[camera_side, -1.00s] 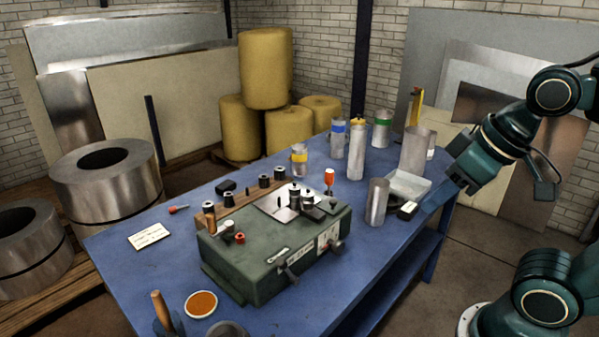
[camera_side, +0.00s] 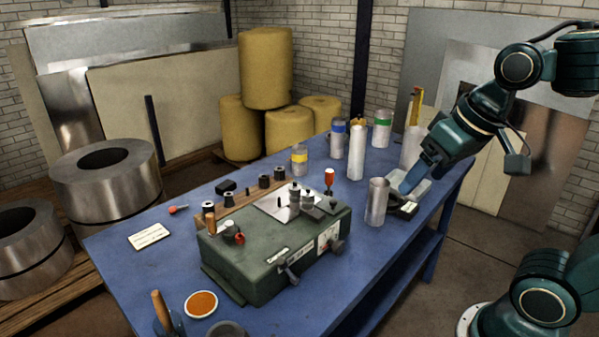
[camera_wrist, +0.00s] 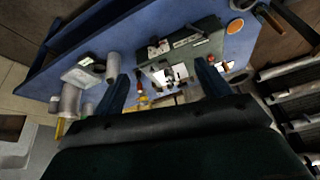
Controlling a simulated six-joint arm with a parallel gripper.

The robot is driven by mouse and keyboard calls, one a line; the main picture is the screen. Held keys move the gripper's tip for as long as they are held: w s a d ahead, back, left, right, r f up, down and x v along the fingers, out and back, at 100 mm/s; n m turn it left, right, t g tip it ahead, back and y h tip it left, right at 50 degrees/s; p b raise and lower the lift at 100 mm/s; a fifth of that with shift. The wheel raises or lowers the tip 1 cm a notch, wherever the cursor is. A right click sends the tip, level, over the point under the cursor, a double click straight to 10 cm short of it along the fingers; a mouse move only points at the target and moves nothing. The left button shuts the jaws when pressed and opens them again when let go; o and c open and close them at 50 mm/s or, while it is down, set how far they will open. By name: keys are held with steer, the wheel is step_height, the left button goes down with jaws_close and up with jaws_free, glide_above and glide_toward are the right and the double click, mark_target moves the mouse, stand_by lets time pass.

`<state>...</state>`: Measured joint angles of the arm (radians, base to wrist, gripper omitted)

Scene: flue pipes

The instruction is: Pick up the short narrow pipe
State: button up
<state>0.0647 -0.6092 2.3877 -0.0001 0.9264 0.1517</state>
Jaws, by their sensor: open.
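A short narrow grey metal pipe (camera_side: 377,203) stands upright near the right edge of the blue table. A pipe that looks like the same one shows in the wrist view (camera_wrist: 113,66), just left of one fingertip and outside the jaws. My gripper (camera_side: 410,180) points down and left, behind and to the right of this pipe, over a light tray. In the wrist view my gripper (camera_wrist: 162,68) has its two blue fingers wide apart, with no pipe between them. The side view does not show both fingertips clearly.
A taller narrow pipe (camera_side: 356,153) and a wider pipe (camera_side: 410,146), partly hidden by my arm, stand behind. A green machine (camera_side: 275,250) fills the table's middle. Banded cylinders stand at the back.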

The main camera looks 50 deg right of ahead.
steer(key=w+d+r+m+g, duration=0.1)
steer(key=w+d+m, duration=0.45)
steer(key=w, duration=0.25)
steer(key=m+g, duration=0.4)
steer(key=m, duration=1)
glide_above(379, 188)
steer(key=w+d, duration=0.1)
steer(key=d, duration=0.1)
step_height(379, 188, down, 11)
steer(key=shift+d+f+m, duration=0.2)
steer(key=shift+d+m, duration=0.05)
steer(key=shift+m, duration=0.1)
step_height(379, 188, down, 9)
steer(key=shift+r, duration=0.2)
steer(key=shift+f, duration=2.6)
